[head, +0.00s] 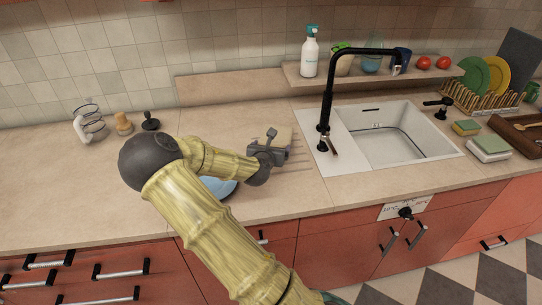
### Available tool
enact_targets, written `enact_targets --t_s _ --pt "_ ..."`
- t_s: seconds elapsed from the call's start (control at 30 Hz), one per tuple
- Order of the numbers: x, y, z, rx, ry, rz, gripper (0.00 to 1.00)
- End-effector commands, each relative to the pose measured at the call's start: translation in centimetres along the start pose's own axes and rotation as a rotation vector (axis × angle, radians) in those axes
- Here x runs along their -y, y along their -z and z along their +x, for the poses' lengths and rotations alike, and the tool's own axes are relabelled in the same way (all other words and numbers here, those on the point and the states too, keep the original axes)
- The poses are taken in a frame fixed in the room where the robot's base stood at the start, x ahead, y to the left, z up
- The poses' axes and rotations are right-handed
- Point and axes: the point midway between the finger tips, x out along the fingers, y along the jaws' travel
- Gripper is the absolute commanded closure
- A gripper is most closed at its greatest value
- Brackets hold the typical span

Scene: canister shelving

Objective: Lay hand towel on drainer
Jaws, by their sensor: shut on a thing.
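My gripper (280,150) is above the counter left of the sink, with its jaws shut on a pale beige thing (283,137). The thing is small in view and partly behind the jaws. I cannot tell for sure that it is the hand towel. Thin parallel grooves or slats (302,160) show on the counter just right of my gripper. A wooden dish drainer (470,97) stands at the back right, holding green and yellow plates.
A blue dish (222,188) is partly hidden under my arm. A shelf (290,75) holds a spray bottle (309,52). The left counter is mostly clear.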

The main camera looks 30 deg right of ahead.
Motion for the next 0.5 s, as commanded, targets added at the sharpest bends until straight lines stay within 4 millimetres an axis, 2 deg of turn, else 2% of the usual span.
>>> enact_targets --t_s 0.3,0.5 --pt "0.1 3.3 1.4 -0.001 0.000 -0.001 0.39" --pt "0.0 3.4 1.4 0.000 0.000 0.000 0.39"
